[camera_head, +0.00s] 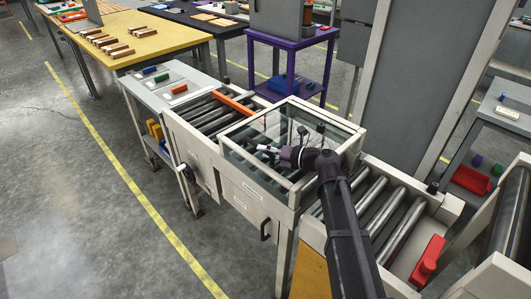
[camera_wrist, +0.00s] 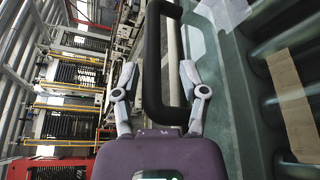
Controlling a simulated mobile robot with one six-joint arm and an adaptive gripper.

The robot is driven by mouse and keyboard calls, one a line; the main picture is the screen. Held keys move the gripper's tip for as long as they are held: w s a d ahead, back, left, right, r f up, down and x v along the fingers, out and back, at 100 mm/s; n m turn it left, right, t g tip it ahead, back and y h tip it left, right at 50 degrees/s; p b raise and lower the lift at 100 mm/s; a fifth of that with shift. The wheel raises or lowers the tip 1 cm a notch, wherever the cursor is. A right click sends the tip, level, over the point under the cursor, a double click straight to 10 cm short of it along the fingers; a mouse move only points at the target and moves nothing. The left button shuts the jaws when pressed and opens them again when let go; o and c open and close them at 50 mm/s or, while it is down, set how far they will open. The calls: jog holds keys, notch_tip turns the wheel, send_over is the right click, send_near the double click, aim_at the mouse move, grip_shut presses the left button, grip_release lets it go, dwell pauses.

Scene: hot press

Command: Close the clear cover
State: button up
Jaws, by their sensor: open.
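The clear cover (camera_head: 252,172) is a glass box-like panel in a pale frame over the roller conveyor, at the middle of the head view. Its glass also shows as a teal sheet in the wrist view (camera_wrist: 228,70). My gripper (camera_head: 266,149) is over the cover area, seen through or against the glass. In the wrist view my gripper (camera_wrist: 158,75) has its two fingers apart, with a black bar handle (camera_wrist: 152,50) between them. I cannot tell whether a finger touches the handle. How far the cover is open is unclear, as my arm hides its right part.
Rollers (camera_head: 385,215) run to the right, with a red block (camera_head: 428,260) beside them. An orange bar (camera_head: 234,106) lies at the cover's left. A side table (camera_head: 165,85) holds coloured blocks. The floor at left is clear.

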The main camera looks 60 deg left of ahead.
jog(key=shift+p+v, duration=1.6)
jog(key=shift+v, duration=6.25)
jog(key=shift+s+d+r, duration=0.1)
jog(key=shift+s+r, duration=0.05)
jog(key=shift+r, duration=0.15)
